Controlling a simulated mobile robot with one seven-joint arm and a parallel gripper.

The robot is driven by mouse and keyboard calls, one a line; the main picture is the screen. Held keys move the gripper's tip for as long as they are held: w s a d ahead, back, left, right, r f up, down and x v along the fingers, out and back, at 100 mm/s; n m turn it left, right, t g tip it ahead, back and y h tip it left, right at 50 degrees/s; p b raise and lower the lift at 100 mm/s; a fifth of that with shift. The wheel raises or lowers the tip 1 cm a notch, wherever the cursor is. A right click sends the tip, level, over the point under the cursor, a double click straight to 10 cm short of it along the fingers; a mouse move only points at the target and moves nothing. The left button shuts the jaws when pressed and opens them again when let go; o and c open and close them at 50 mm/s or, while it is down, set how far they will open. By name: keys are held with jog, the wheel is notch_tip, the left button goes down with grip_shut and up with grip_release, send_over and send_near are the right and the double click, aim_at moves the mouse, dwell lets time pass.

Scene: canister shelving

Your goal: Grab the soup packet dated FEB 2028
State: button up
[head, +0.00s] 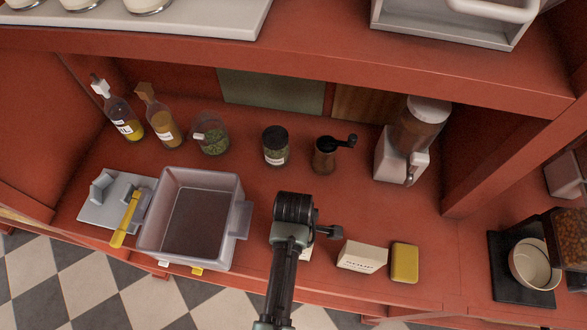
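A white packet (362,256) with dark print lies at the front edge of the red counter, right of my arm. Its print is too small to read, so I cannot tell its date. A sliver of another pale item (307,254) shows just right of my arm, mostly hidden behind it. The end of my arm, with my gripper (294,208), is over the front middle of the counter, left of the white packet. I see it from above and behind; the fingers are hidden, so I cannot tell whether they are open or shut.
A yellow block (404,263) lies right of the packet. A grey bin (190,218) stands left of my arm. Bottles (122,115), a green-filled jar (275,147), a pepper mill (325,155) and a dispenser (405,140) line the back. A shelf overhangs. The counter's centre right is clear.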

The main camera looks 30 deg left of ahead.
grip_shut()
dwell(0.4)
